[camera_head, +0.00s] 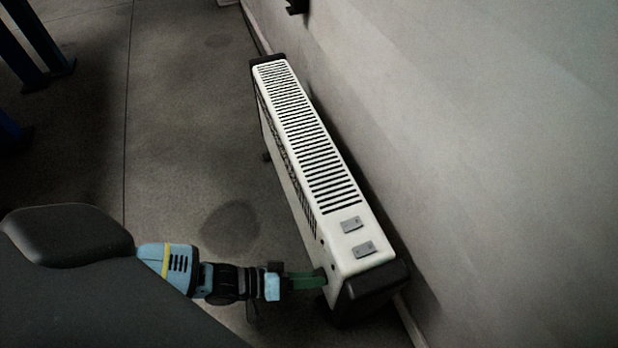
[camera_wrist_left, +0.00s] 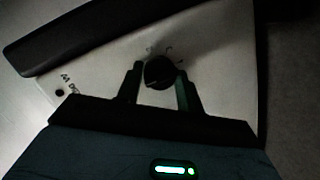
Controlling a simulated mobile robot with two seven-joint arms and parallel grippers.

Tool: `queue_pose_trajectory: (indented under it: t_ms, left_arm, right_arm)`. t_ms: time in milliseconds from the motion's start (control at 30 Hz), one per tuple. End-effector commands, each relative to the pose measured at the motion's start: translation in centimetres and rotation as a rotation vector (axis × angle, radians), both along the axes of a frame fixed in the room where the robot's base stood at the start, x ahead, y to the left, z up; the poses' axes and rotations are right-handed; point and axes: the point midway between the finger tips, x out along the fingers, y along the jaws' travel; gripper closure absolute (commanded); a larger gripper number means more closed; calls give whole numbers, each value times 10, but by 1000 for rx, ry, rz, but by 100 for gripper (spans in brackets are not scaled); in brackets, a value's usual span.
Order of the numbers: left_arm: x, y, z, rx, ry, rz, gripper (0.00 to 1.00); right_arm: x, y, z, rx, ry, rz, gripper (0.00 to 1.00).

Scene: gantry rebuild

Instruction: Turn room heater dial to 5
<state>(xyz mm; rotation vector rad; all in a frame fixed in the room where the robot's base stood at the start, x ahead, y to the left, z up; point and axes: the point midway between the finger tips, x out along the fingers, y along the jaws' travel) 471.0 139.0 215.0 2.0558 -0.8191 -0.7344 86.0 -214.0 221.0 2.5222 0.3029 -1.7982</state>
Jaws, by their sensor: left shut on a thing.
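The room heater (camera_head: 305,150) is a long white box with a slotted top and black end caps, standing along the wall. Its dial (camera_wrist_left: 159,72) is a round black knob on the white side face, with small dark marks around its upper edge. In the left wrist view my left gripper (camera_wrist_left: 160,80) has one finger on each side of the dial and is shut on it. In the head view the left gripper (camera_head: 308,280) reaches the heater's near end from the left; the dial is hidden there. The number the dial points to is too small to read. My right gripper is not in view.
A pale wall (camera_head: 480,150) runs close behind the heater on the right. The grey floor (camera_head: 185,130) left of the heater is clear. Dark blue posts (camera_head: 35,45) stand at the upper left. Two small grey plates (camera_head: 352,224) sit on the heater's top.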

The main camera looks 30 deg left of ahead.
Motion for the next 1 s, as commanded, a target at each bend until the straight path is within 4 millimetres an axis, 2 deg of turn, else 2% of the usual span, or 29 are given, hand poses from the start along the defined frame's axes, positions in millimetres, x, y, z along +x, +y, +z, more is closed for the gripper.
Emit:
queue_pose_trajectory:
  t_ms: [533, 1000]
  left_arm:
    - [-1, 0, 1, 83, -61, 1, 86]
    - [-3, -2, 3, 394, -302, 3, 86]
  right_arm:
    - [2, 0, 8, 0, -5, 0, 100]
    - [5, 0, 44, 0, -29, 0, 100]
